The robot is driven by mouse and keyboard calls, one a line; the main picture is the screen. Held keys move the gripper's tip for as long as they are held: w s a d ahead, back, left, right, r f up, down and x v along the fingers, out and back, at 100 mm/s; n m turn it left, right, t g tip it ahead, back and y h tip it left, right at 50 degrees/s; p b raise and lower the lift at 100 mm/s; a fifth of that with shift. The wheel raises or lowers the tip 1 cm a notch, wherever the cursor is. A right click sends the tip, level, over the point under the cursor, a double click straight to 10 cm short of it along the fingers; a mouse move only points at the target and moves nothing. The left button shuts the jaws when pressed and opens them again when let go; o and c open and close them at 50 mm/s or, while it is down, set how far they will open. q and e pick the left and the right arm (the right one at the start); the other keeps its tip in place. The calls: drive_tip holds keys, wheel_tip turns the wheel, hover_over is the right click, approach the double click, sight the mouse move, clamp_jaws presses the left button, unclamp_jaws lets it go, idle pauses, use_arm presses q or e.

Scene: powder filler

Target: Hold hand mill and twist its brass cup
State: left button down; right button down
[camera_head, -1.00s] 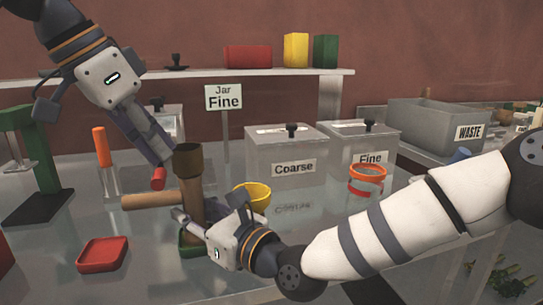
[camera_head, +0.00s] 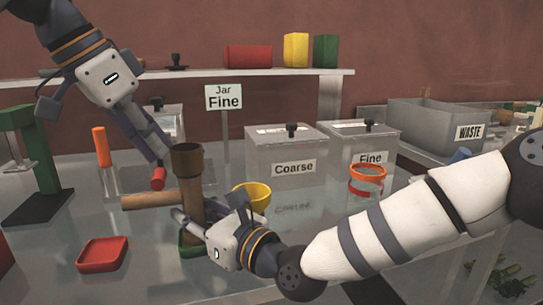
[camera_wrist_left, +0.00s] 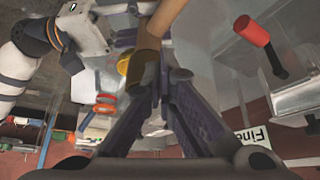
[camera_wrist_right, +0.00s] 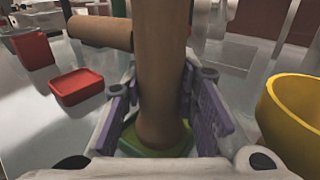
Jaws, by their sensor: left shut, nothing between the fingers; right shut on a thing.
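The hand mill (camera_head: 191,198) stands upright on the bench, a wooden column with a dark brass cup (camera_head: 187,160) on top and a wooden handle (camera_head: 149,200) pointing left. Its foot is at a green dish (camera_wrist_right: 130,140). My right gripper (camera_head: 196,222) is shut on the lower column; its fingers flank the wood in the right wrist view. My left gripper (camera_head: 163,152) is shut and empty, its tips just left of the brass cup. In the left wrist view the cup (camera_wrist_left: 143,70) overlaps the fingertips; I cannot tell whether they touch.
A yellow bowl (camera_head: 255,196) stands just right of the mill. A red tray (camera_head: 102,254) lies at front left, with a green stand (camera_head: 38,160) behind it. A red-ended tool (camera_head: 158,179) is close under my left gripper. Coarse (camera_head: 280,150) and Fine (camera_head: 365,142) boxes stand behind.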

use_arm(q)
drive_tip(key=shift+s+a+r, duration=0.1)
drive_tip(key=shift+s+a, duration=0.05)
drive_tip(key=shift+a, duration=0.2)
wheel_tip(320, 180, up, 6)
drive_tip(key=shift+f, duration=0.1)
idle(0.3)
wheel_tip(320, 180, down, 6)
drive_tip(key=s+d, duration=0.2)
drive_tip(key=shift+d, duration=0.15)
idle(0.5)
drive_tip(key=shift+w+d, duration=0.1)
drive_tip(key=shift+w, duration=0.1)
idle(0.5)
